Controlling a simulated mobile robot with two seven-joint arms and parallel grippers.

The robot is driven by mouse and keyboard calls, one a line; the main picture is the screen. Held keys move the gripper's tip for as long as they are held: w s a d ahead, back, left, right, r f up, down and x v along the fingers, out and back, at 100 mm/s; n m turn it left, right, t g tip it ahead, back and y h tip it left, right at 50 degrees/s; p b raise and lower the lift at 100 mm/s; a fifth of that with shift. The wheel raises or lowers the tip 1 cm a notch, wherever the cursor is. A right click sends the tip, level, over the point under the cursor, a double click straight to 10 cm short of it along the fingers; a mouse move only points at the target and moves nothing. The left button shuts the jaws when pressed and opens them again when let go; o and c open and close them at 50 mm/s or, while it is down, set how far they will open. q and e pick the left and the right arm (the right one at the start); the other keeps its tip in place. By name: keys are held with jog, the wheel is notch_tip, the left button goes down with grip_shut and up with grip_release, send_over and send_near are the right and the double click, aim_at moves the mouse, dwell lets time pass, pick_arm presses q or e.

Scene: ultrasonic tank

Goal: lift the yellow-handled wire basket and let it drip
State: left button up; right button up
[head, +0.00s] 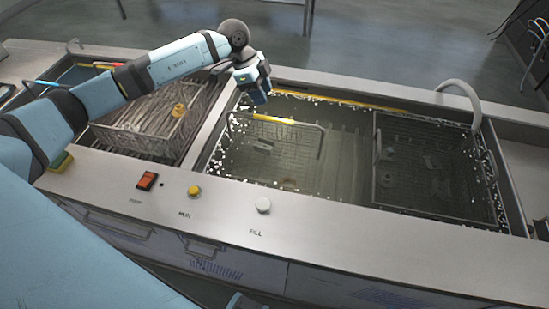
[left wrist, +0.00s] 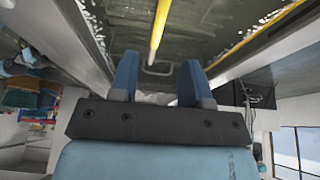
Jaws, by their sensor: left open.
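The wire basket (head: 288,150) with the yellow handle (head: 272,119) sits in the left part of the liquid-filled tank. A small dim object lies inside it. My left gripper (head: 256,98) is above the tank's back left, just behind and above the left end of the handle, pointing down. In the left wrist view its two blue fingers (left wrist: 160,62) are apart with nothing between them. The yellow handle (left wrist: 158,30) runs up the picture beyond the gap between the fingers, apart from them. My right gripper is not in view.
A second wire basket (head: 415,165) without a yellow handle sits at the tank's right. Left of the tank, a wire rack (head: 140,128) holds small brass-coloured parts. A grey hose (head: 462,88) arches over the back right.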

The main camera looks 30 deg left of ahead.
aim_at(274, 119)
pick_arm(q)
jog(key=x, duration=0.4)
jog(key=shift+d+f, duration=0.1)
jog(key=shift+f, duration=0.1)
jog(key=shift+p+x, duration=0.35)
jog(key=shift+x, duration=2.55)
jog(key=shift+s+a, duration=0.15)
jog(key=shift+a, duration=0.05)
grip_shut()
